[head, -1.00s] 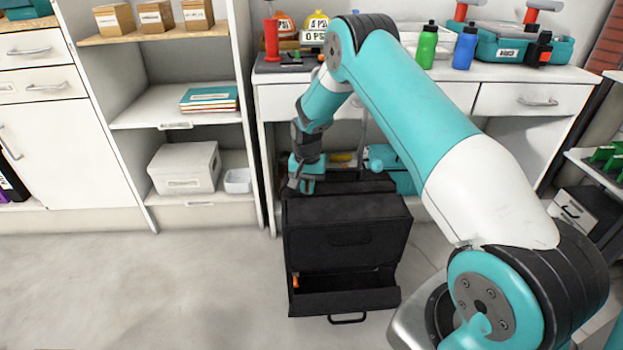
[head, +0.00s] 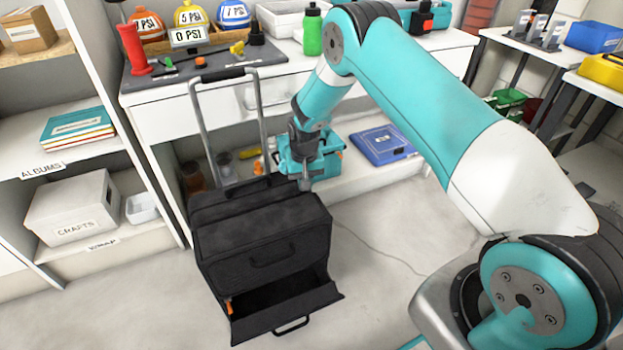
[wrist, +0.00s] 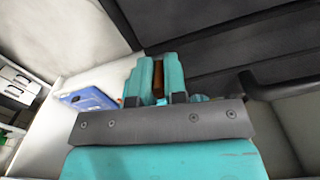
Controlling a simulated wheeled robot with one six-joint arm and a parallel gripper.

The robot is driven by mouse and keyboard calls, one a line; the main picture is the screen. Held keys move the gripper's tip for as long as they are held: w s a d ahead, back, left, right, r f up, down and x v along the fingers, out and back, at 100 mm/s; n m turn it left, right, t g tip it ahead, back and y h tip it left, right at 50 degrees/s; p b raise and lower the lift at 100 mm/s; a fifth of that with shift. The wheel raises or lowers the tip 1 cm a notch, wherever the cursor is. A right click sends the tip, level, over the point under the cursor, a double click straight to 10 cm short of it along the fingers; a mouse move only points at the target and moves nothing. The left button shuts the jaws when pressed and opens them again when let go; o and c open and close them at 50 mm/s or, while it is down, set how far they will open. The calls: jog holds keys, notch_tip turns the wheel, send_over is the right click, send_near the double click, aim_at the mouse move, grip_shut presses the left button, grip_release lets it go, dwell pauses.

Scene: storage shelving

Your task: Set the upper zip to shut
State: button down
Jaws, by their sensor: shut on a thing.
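The black wheeled case (head: 262,235) stands upright on the floor with its upper part covered on top. I cannot make out the upper zip's track. My gripper (head: 304,186) is at the case's top right rear corner. In the wrist view my gripper (wrist: 158,66) has its two teal fingers close together around an orange-brown piece (wrist: 158,88), which looks like the upper zip's pull. The lower front pocket (head: 287,311) hangs open, with an orange pull (head: 229,307) at its left side.
The case's grey handle (head: 202,125) rises behind it, in front of the white workbench (head: 165,118). A teal toolbox (head: 326,158) and a blue case (head: 383,145) lie on the low shelf behind. Shelving (head: 75,140) stands at left.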

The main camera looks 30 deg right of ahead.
jog(key=shift+d, duration=0.3)
jog(key=shift+d, duration=0.1)
jog(key=c, duration=1.2)
grip_release()
jog(key=shift+o, duration=0.2)
jog(key=shift+r, duration=0.25)
notch_tip(320, 180, up, 17)
jog(key=p, duration=0.3)
jog(key=shift+p, duration=0.3)
